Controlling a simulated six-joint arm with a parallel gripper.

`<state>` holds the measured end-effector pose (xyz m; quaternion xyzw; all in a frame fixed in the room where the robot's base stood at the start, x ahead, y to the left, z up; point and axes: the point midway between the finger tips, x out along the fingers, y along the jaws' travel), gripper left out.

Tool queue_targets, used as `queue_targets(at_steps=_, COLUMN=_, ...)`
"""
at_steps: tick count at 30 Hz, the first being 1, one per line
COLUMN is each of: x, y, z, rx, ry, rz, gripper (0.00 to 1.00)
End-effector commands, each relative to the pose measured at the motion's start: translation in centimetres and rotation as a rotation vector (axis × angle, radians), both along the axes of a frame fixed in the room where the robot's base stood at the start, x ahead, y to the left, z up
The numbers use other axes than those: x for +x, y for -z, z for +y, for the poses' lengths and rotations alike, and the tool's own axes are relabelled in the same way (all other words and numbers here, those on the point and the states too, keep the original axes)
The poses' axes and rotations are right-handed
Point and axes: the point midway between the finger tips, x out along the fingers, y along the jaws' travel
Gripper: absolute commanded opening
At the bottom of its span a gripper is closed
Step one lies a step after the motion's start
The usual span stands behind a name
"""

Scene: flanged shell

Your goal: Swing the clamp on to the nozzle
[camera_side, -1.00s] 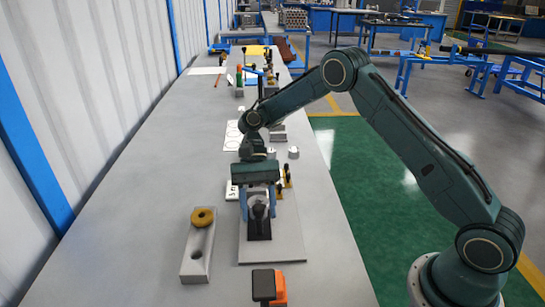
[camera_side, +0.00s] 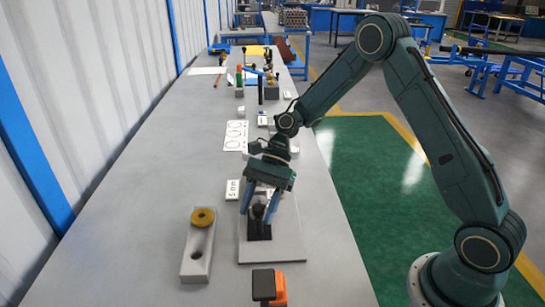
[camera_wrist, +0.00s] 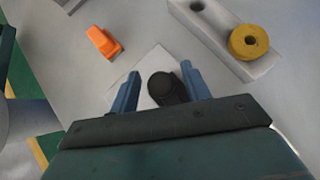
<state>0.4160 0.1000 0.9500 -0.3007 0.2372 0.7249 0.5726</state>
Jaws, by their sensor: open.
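A dark rounded piece (camera_side: 258,211), perhaps the clamp, stands on a black foot (camera_side: 259,232) on a grey plate (camera_side: 287,248). In the wrist view the dark piece (camera_wrist: 167,89) shows between the fingers. My gripper (camera_side: 260,203) is open and tilted, with one blue finger on each side of it. In the wrist view my gripper (camera_wrist: 162,86) has a gap beside the dark piece, so it does not look gripped. The gripper body hides what stands behind it. I cannot make out the nozzle clearly.
A grey block with holes (camera_side: 196,262) carries a gold ring (camera_side: 203,217) to the left. An orange piece (camera_side: 281,289) and a black block (camera_side: 264,285) stand at the front. A white card (camera_side: 232,189) lies left of the gripper. The table's left side is clear.

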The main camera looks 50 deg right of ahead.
Motion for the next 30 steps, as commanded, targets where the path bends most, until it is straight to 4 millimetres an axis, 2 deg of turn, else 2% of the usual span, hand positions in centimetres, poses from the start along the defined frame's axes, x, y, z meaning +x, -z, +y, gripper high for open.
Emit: queue_targets(at_steps=30, x=-0.08, y=-0.16, z=-0.13, rx=0.000, ry=0.635, rz=0.000, gripper=0.47)
